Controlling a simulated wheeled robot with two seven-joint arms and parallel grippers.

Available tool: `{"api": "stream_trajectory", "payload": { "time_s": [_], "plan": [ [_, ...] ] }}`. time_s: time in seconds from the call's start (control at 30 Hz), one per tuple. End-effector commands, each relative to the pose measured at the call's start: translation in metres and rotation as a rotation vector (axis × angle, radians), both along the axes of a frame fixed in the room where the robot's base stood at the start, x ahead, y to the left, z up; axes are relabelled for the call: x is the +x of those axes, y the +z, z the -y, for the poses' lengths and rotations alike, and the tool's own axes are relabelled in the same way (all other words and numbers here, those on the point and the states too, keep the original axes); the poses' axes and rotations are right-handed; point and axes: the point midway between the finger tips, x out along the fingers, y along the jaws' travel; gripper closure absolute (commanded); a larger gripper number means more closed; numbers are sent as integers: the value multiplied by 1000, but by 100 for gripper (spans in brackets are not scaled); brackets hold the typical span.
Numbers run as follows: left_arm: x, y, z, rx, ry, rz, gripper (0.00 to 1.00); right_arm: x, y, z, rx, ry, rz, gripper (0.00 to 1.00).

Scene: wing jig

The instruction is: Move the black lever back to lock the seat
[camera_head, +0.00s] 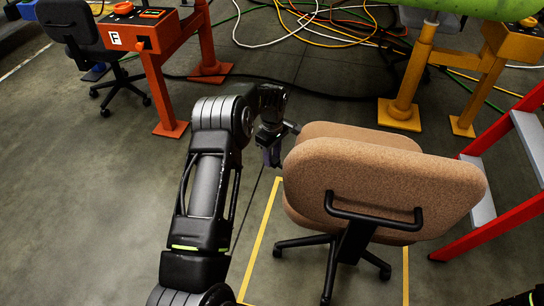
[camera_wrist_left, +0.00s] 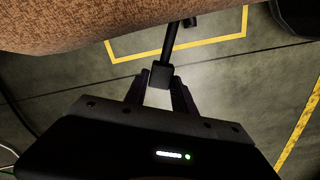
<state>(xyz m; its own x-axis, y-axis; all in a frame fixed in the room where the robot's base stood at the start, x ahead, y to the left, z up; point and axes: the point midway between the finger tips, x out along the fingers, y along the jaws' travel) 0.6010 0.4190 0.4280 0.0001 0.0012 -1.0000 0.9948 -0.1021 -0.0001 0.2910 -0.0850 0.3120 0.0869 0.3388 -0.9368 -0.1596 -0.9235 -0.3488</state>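The office chair has a tan fabric seat (camera_head: 350,131) and a tan backrest (camera_head: 385,180) turned toward me. The black lever (camera_head: 292,127) sticks out from the seat's left side. In the left wrist view the lever (camera_wrist_left: 171,42) comes out from below the seat edge, and its thicker end (camera_wrist_left: 160,76) sits between my fingertips. My left gripper (camera_head: 271,153) is beside the seat's left edge. In the left wrist view its fingers (camera_wrist_left: 160,84) appear closed against both sides of the lever end.
Yellow floor lines (camera_head: 260,238) frame the chair. A red step ladder (camera_head: 500,150) stands close on the right. Orange stands (camera_head: 165,90) and yellow stands (camera_head: 410,80) are behind. Cables (camera_head: 330,30) lie across the back floor.

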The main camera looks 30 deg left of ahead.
Motion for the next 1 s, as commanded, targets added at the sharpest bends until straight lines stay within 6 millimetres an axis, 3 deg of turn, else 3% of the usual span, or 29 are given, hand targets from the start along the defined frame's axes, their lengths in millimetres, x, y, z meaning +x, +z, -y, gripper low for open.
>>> {"api": "stream_trajectory", "payload": {
  "time_s": [0.2, 0.57, 1.0],
  "plan": [
    [0, 0, 0, -1, 1, 0, 50, 0, 0, 0, 0, 0, 0, 64],
    [0, 5, 0, -1, 2, 1, 49, 0, 2, 0, 0, 1, -1, 64],
    [0, 69, 0, 0, 1, 1, 49, -5, 19, -5, 7, 11, -9, 64]
  ]
}}
